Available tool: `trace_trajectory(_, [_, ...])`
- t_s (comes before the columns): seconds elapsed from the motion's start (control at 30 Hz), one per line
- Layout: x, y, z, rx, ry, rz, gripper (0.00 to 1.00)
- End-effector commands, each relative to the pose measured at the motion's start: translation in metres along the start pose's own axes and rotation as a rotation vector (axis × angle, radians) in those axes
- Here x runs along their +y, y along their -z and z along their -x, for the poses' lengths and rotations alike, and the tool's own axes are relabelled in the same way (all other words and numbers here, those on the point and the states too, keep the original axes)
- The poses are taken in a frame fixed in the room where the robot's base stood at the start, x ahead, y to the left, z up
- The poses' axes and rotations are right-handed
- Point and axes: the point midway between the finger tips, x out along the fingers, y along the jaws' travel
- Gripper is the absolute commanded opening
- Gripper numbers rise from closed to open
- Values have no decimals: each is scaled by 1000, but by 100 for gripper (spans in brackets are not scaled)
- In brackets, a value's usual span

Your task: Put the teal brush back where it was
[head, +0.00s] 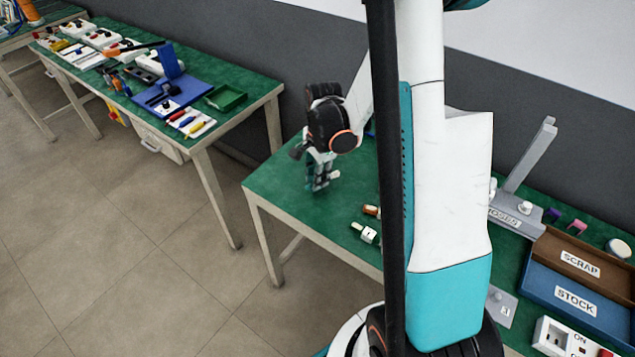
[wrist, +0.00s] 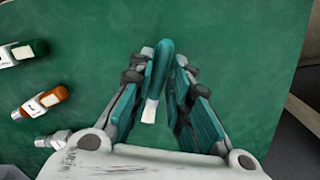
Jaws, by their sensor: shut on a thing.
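The teal brush (wrist: 161,65) is between the fingertips of my gripper (wrist: 166,68) in the wrist view, its rounded handle pointing away and its pale bristles (wrist: 150,111) toward the palm. My gripper is shut on it. In the head view my gripper (head: 320,178) points down over the left end of the near green table (head: 285,185). The brush cannot be told from the teal fingers there, and I cannot tell whether it touches the table.
A green-and-white item (wrist: 22,53) and an orange-and-white item (wrist: 40,102) lie left of my gripper in the wrist view. The STOCK tray (head: 560,298) and SCRAP tray (head: 570,257) stand at the right. The green tabletop around my gripper is mostly clear.

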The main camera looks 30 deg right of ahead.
Motion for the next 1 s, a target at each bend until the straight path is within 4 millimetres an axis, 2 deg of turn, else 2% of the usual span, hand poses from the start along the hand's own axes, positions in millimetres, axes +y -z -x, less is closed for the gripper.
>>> trace_trajectory(0.03, [-1, 1, -11, 0, 0, 0, 0])
trace_trajectory(0.1, [0, 1, -17, 0, 0, 0, 0])
trace_trajectory(0.47, [0, 1, -19, 0, 0, 0, 0])
trace_trajectory(0.5, [0, 1, -19, 0, 0, 0, 24])
trace_trajectory(0.57, [0, 1, -18, 0, 0, 0, 38])
trace_trajectory(0.87, [0, 1, -18, 0, 0, 0, 38])
trace_trajectory(1.0, [0, 1, -12, 0, 0, 0, 38])
